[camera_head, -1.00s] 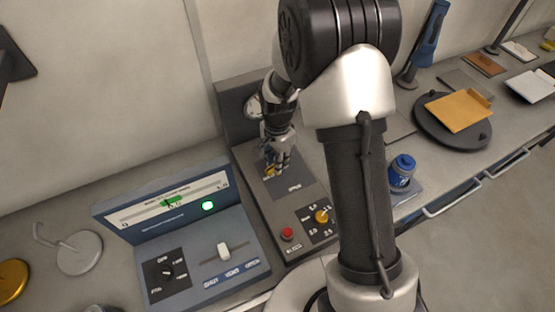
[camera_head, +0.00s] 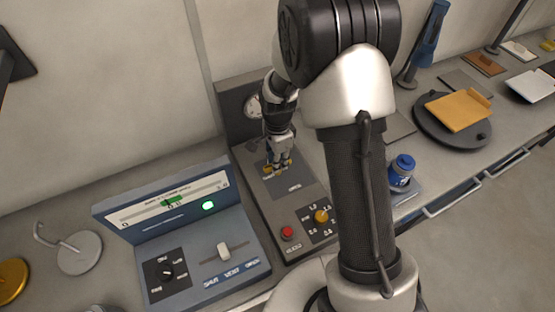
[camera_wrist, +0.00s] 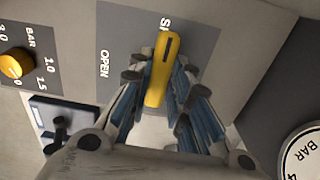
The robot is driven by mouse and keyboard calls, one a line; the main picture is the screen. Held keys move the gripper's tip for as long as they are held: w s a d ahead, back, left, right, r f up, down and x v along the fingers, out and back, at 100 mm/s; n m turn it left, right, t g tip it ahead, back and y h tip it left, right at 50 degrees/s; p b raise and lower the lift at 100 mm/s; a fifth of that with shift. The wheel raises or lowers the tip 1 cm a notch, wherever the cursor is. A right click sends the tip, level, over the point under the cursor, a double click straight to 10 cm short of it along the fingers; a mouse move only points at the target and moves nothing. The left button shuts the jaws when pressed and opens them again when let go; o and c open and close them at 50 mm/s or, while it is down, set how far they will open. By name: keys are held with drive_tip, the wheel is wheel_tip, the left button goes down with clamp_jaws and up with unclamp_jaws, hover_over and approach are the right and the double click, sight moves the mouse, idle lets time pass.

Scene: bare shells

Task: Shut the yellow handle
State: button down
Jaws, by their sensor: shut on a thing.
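The yellow handle (camera_wrist: 164,62) is a long bar with a dark slot, mounted on a grey plate (camera_wrist: 200,52) marked "OPEN" and, partly covered, "SH". In the wrist view its far end lies beside the "SH" lettering, away from "OPEN". My gripper (camera_wrist: 160,98) is shut on the handle, with one finger on each side of it.
On the same panel are a red button (camera_head: 287,232) and a yellow knob (camera_head: 321,216). A round gauge (camera_head: 253,106) stands behind the gripper. A blue console (camera_head: 195,240) with a slider is at left. A blue jar (camera_head: 402,170) is at right.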

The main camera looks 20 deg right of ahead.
drive_tip(key=c, duration=1.5)
unclamp_jaws()
wheel_tip(320, 180, up, 12)
